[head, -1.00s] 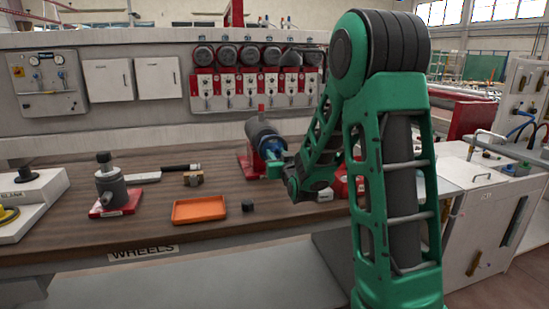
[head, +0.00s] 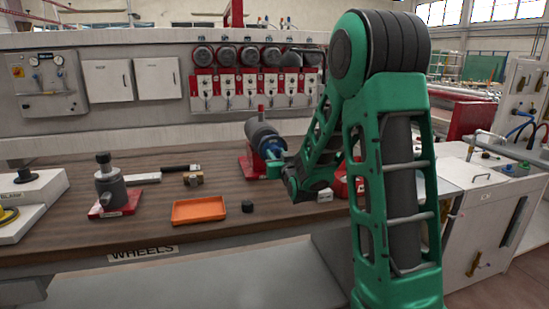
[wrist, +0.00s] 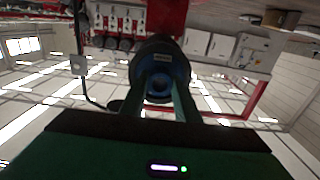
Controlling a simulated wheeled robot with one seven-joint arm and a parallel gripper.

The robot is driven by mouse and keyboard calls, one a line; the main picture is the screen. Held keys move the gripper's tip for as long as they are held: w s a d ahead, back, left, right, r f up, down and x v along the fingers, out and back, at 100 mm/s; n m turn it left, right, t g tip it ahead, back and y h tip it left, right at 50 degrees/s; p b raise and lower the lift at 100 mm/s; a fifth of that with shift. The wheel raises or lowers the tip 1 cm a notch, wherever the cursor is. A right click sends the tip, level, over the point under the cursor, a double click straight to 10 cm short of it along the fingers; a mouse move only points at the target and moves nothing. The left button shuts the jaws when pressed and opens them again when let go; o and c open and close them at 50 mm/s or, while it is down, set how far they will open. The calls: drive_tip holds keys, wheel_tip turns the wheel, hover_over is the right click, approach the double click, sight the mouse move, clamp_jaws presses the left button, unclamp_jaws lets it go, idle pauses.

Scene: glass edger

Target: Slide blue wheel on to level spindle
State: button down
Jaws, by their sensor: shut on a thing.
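The level spindle unit is a dark grey cylinder (head: 261,132) lying on its side on a red stand (head: 250,163), at the back middle of the bench. The blue wheel (head: 272,149) is at its near end, partly hidden by my gripper (head: 274,166). In the wrist view, my gripper (wrist: 161,90) is shut on the blue wheel (wrist: 158,97), its two green fingers on either side. The wheel faces the dark cylinder (wrist: 160,50) and roughly lines up with it. The spindle tip is hidden, so I cannot tell how far the wheel is on.
An upright grey unit on a red base (head: 110,190) stands at left. An orange tray (head: 199,211) and a small dark cap (head: 247,206) lie at the front. A black-handled tool (head: 180,169) and a small brown block (head: 193,180) lie behind the tray.

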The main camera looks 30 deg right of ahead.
drive_tip(key=shift+x, duration=3.65)
drive_tip(key=c, duration=1.3)
unclamp_jaws()
drive_tip(key=shift+o, duration=0.2)
drive_tip(key=shift+f, duration=0.1)
drive_tip(key=v, duration=1)
drive_tip(key=shift+s+a, duration=0.2)
drive_tip(key=shift+s, duration=0.1)
